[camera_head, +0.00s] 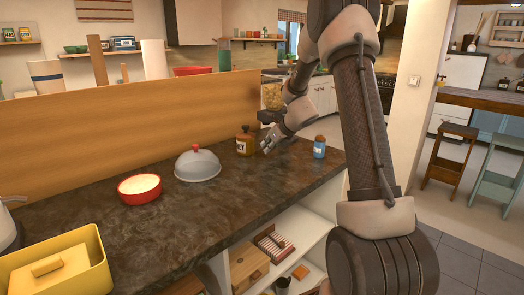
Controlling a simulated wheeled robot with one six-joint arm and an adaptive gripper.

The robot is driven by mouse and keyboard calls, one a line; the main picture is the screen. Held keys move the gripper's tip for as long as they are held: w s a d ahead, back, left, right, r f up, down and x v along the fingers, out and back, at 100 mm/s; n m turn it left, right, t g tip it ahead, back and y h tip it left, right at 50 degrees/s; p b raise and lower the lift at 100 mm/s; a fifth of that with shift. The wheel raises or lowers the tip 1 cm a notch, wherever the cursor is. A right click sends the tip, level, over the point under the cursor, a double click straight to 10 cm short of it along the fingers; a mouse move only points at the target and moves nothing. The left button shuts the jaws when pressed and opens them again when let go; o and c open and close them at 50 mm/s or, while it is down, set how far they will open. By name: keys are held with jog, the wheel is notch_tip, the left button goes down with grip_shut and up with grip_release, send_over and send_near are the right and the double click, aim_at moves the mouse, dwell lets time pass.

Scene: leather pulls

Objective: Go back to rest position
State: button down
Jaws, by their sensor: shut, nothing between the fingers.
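My gripper (268,142) is at the end of my arm, low over the far right part of the dark counter (150,228). It is shut with nothing held. A brown honey jar (244,142) stands just left of it, and whether they touch is hard to tell. A small blue jar with a brown lid (319,149) stands to its right, near the counter's right end. My arm rises up along the right side of the view and hides part of the room behind it.
A grey domed lid with a red knob (197,165), a red bowl (139,187) and a yellow box (58,268) stand along the counter. A wooden panel (130,122) backs it. Open shelves (275,245) sit below. Stools (449,160) stand at the right.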

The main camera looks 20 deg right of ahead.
jog(key=v, duration=0.6)
jog(key=s+f+n, duration=0.1)
jog(key=n, duration=0.1)
jog(key=s+a+n+g, duration=0.1)
jog(key=s+n, duration=0.1)
jog(key=n, duration=0.1)
jog(key=s+f+n+g, duration=0.1)
jog(key=s+n, duration=0.1)
jog(key=n, duration=0.1)
jog(key=shift+s+a+f+y, duration=0.2)
jog(key=shift+f+y, duration=0.15)
jog(key=shift+y, duration=0.05)
jog(key=s+a+r+n+h, duration=0.1)
jog(key=s+r+n, duration=0.3)
jog(key=s+n, duration=0.4)
jog(key=s+a+r+n+g+h, duration=0.1)
jog(key=s+r+n, duration=0.3)
jog(key=s+n, duration=0.4)
jog(key=s+a+r+n+g+h, duration=0.1)
jog(key=s+r+n, duration=0.4)
jog(key=s, duration=1.3)
jog(key=shift+a+n+h, duration=0.3)
jog(key=shift+a+n, duration=0.5)
jog(key=shift+n, duration=0.9)
